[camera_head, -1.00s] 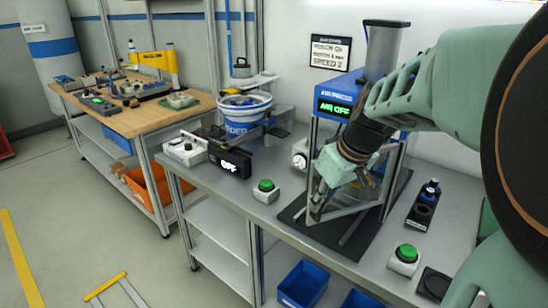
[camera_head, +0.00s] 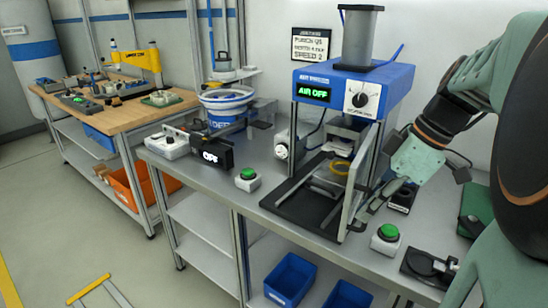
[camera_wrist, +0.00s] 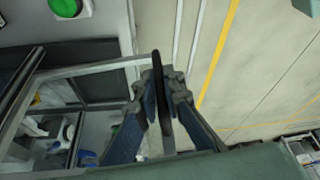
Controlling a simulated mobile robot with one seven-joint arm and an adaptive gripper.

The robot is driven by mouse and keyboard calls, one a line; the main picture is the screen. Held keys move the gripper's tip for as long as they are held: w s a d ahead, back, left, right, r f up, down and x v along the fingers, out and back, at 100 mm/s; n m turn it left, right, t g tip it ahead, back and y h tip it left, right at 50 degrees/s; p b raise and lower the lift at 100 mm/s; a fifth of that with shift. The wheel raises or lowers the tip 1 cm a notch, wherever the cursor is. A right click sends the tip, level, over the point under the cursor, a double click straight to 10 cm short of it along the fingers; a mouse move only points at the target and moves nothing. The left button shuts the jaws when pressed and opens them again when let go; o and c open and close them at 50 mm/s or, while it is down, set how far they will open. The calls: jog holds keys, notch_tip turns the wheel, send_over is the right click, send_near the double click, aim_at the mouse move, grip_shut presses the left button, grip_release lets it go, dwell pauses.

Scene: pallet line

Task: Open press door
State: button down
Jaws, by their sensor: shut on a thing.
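The press (camera_head: 372,82) stands on the grey bench with a blue head, a green "AIR OFF" display and a black base plate. Its clear, grey-framed door (camera_head: 352,204) is swung out on the right side and seen nearly edge-on. The front of the press is uncovered, and a yellow ring (camera_head: 340,167) shows inside. My gripper (camera_head: 374,204) is at the door's outer side, low down. In the wrist view my gripper (camera_wrist: 168,100) is shut on the dark door handle (camera_wrist: 157,72), beside the grey door frame (camera_wrist: 95,68). The exact finger contact is partly hidden.
Green-topped buttons stand left (camera_head: 247,178) and right (camera_head: 386,236) of the press. A black fixture (camera_head: 428,264) lies near the bench's right front. Blue bins (camera_head: 290,278) sit below. A feeder bowl (camera_head: 226,105) stands to the left. The floor in front is partly clear.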

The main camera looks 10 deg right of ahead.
jog(key=shift+s+d, duration=0.4)
jog(key=shift+d, duration=0.35)
jog(key=c, duration=2)
grip_release()
jog(key=shift+c, duration=0.2)
jog(key=v, duration=1.2)
jog(key=shift+a, duration=0.1)
